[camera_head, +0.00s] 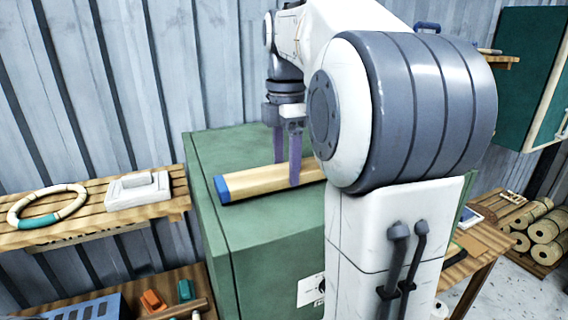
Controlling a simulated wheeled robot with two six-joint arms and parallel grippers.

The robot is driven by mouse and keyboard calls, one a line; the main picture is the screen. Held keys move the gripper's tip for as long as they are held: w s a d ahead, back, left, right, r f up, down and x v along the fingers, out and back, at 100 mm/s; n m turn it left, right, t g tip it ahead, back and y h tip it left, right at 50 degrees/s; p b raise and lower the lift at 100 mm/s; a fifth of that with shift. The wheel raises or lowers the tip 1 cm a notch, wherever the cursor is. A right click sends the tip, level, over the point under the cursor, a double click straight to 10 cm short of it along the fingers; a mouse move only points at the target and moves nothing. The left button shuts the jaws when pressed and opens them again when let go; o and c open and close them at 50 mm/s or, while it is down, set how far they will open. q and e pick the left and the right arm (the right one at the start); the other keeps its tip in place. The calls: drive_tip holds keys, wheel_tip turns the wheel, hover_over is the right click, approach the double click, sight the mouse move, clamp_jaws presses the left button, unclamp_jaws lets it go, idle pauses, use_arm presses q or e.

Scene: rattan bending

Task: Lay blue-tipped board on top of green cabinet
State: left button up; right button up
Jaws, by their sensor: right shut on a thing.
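The blue-tipped board (256,183) is a pale wooden bar with a blue left end. It lies level at the top of the green cabinet (222,152) and looks in contact with it. My right gripper (287,172) points down from above, with its two purple fingers on either side of the board, shut on it. The right end of the board is hidden behind my large white and grey arm. My left gripper is not in view.
A slatted wooden shelf (90,222) at left holds a ring (47,205) and a white block (138,190). Below are a blue crate (88,308) and small orange and green items. At right are a wooden table and rolled bundles (541,228). A corrugated wall stands behind.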

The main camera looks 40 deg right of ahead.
sight(286, 169)
drive_tip(key=shift+f, duration=0.35)
drive_tip(key=shift+f, duration=0.15)
drive_tip(key=o, duration=1.5)
drive_tip(key=shift+o, duration=0.2)
wheel_tip(286, 169, up, 12)
drive_tip(key=shift+p, duration=0.45)
